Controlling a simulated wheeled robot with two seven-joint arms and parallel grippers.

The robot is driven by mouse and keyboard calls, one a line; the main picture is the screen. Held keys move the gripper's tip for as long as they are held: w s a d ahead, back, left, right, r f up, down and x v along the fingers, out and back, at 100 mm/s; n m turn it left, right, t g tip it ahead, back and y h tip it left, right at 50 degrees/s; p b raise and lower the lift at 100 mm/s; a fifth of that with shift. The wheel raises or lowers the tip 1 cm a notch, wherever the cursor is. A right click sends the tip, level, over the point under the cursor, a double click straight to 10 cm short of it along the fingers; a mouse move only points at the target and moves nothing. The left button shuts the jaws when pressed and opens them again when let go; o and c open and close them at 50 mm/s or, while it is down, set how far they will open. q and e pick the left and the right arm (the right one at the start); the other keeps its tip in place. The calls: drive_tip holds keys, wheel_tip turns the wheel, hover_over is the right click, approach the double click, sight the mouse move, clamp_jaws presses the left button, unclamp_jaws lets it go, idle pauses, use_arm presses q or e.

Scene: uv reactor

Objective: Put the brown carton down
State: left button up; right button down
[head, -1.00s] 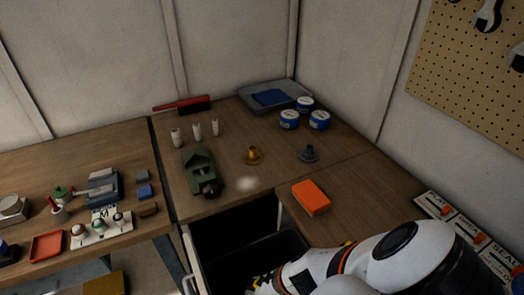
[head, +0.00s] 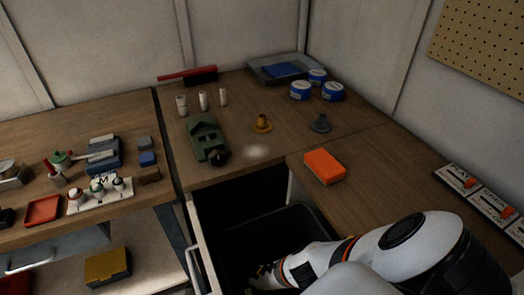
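No brown carton can be made out in the head view. My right arm comes in from the lower right and reaches down into an open dark drawer or bin (head: 235,232). My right gripper (head: 262,277) is low inside it, near the bottom edge of the picture. Only a small yellow-and-black part of the gripper shows. Its fingertips and anything between them are hidden by shadow and the arm. My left gripper is not in view.
An orange box (head: 325,167) lies on the right worktop, close to the opening. A green device (head: 207,140), white cylinders (head: 202,100), a brass funnel-like part (head: 261,123) and blue-and-white tins (head: 301,90) stand farther back. A yellow box (head: 107,266) is on a lower shelf at left.

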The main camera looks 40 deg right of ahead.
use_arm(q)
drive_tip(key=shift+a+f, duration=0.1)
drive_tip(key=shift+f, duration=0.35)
use_arm(e)
drive_tip(key=shift+f, duration=0.45)
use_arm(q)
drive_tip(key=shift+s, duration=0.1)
use_arm(e)
drive_tip(key=shift+f, duration=0.15)
drive_tip(key=c, duration=1.7)
unclamp_jaws()
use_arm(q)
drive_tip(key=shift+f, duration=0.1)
